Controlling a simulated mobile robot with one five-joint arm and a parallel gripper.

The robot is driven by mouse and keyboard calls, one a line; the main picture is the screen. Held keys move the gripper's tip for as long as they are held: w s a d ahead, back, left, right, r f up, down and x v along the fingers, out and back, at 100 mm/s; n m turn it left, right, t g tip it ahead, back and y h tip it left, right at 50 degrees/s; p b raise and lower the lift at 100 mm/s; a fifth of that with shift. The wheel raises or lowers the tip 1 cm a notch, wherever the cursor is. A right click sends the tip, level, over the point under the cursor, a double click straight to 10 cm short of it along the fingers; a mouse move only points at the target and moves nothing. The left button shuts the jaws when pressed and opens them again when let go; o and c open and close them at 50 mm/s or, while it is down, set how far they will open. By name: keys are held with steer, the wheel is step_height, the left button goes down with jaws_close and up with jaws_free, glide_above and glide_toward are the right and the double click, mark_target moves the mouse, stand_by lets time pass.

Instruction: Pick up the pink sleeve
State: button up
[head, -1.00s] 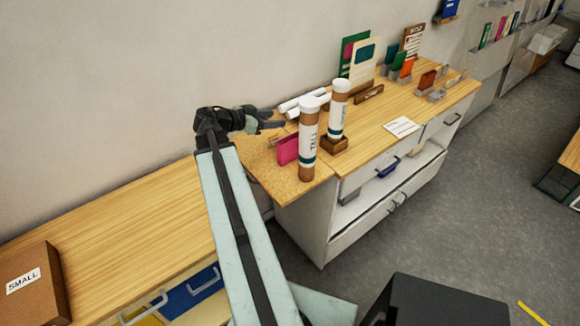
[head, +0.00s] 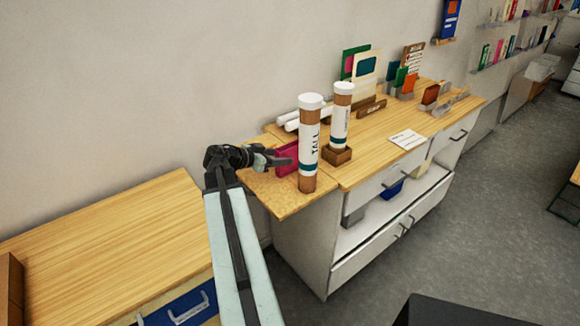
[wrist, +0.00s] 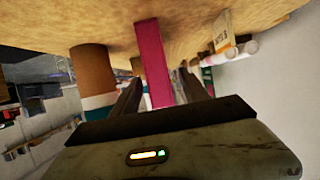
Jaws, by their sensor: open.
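The pink sleeve (head: 289,153) stands upright on the cork-coloured left end of the far table, just left of the tall tube marked TALL (head: 308,150). My gripper (head: 279,160) is at the sleeve's left side, its fingers partly overlapping it in the head view. In the wrist view, which looks upside down, the sleeve (wrist: 153,58) is a narrow pink slab lined up between the two open fingers of my gripper (wrist: 160,78). Its far end is hidden behind the gripper body. I cannot tell whether a finger touches it.
A second capped tube (head: 340,118) stands in a wooden base behind the tall one. White rolls (head: 290,118) lie at the back. A white card (head: 408,139) lies on the table (head: 385,145). The nearer left tabletop (head: 110,225) is largely clear.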

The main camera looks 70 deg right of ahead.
mark_target(289, 156)
steer(key=b+x, duration=0.1)
steer(key=x, duration=0.4)
steer(key=shift+b, duration=0.3)
steer(key=shift+r, duration=0.1)
steer(key=shift+c, duration=0.3)
jaws_close()
steer(key=shift+r, duration=0.1)
step_height(289, 156, up, 10)
steer(key=p, duration=1)
